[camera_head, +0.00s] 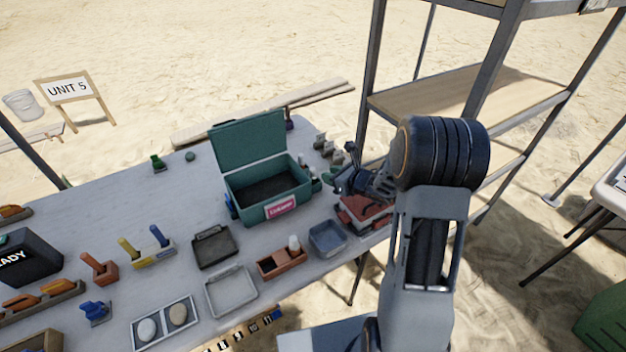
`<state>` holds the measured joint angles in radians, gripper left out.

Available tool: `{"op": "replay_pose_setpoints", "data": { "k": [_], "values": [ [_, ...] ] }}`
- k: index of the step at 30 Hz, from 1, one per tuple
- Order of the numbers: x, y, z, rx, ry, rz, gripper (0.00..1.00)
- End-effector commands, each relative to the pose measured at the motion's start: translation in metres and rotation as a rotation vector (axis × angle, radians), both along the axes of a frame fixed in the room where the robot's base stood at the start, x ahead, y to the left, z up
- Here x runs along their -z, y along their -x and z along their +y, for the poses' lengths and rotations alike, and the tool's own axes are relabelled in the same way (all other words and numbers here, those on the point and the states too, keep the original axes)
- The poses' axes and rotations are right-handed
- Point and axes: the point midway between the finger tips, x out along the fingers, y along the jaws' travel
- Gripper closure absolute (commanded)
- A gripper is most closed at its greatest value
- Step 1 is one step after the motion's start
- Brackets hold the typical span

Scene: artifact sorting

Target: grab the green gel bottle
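A small green bottle-like object (157,162) stands near the back edge of the table, left of the teal case; it may be the green gel bottle, but it is too small to be sure. A bit of green also shows at the right side of the case (316,186), partly hidden. My gripper (345,182) is at the right end of the table, above a red object and far from the green bottle-like object. Its fingers are small and dark, so I cannot tell if it is open or holds anything.
The open teal case (267,208) stands mid-table between my gripper and the left side. Trays (231,292), a red box (282,263) and a blue bin (328,238) line the front. A metal shelf (470,95) rises behind my arm. The back-left tabletop is mostly clear.

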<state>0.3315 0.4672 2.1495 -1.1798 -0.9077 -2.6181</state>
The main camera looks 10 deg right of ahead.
Motion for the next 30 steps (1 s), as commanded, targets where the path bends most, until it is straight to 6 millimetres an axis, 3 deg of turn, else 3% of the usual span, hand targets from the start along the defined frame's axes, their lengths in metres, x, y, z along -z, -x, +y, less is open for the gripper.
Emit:
{"op": "replay_pose_setpoints", "data": {
  "k": [10, 20, 30],
  "values": [
    [0.009, -0.019, 0.013, 0.001, -0.001, 0.002, 0.71],
    [0.023, -0.052, 0.032, 0.002, -0.001, 0.002, 0.71],
    [0.026, -0.056, 0.035, 0.002, -0.001, 0.002, 0.71]
  ]
}}
